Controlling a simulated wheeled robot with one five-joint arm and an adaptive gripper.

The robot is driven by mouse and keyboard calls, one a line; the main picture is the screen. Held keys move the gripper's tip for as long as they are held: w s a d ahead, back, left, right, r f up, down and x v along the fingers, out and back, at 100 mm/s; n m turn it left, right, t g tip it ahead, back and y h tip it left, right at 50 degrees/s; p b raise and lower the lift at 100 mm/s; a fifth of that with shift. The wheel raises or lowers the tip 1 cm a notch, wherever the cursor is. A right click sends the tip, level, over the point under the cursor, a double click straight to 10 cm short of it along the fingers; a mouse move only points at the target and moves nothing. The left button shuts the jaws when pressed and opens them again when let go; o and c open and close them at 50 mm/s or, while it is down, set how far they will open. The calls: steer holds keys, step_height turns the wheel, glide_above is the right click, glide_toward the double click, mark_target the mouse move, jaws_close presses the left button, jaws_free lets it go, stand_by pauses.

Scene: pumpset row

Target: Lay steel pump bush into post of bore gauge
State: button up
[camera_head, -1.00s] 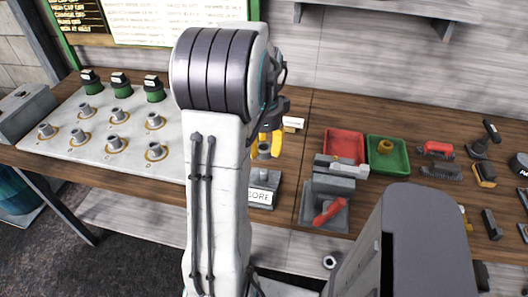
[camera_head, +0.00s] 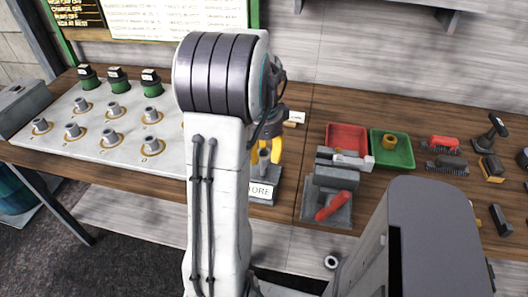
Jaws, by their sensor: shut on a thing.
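My gripper (camera_head: 269,152) shows its yellow fingers partly behind my arm, at the bore gauge. It is shut on a grey steel cylinder, the pump bush (camera_head: 264,157), held upright just over the gauge's base. The bore gauge (camera_head: 264,190) is a dark grey block with a white label, of which "ORE" shows, at the bench's front edge. My arm hides its left side. The post is hard to make out behind the bush and fingers, so I cannot tell whether the bush is on it or above it.
Left, a pale plate (camera_head: 97,158) carries several grey bushes in brass rings and green-based pieces behind. Right of the gauge stand a grey vise (camera_head: 326,205) with a red handle, a red tray (camera_head: 347,131) and a green tray (camera_head: 405,152) holding a brass piece. Brushes lie farther right.

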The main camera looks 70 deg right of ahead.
mark_target(264, 166)
steer(key=shift+f, duration=0.3)
steer(key=shift+f+b, duration=1.15)
steer(key=shift+f, duration=0.05)
steer(key=shift+f, duration=0.15)
stand_by(0.5)
steer(key=shift+f+b, duration=0.75)
steer(key=shift+f, duration=0.05)
steer(key=shift+f, duration=0.1)
steer(key=o, duration=1.3)
steer(key=shift+c, duration=0.2)
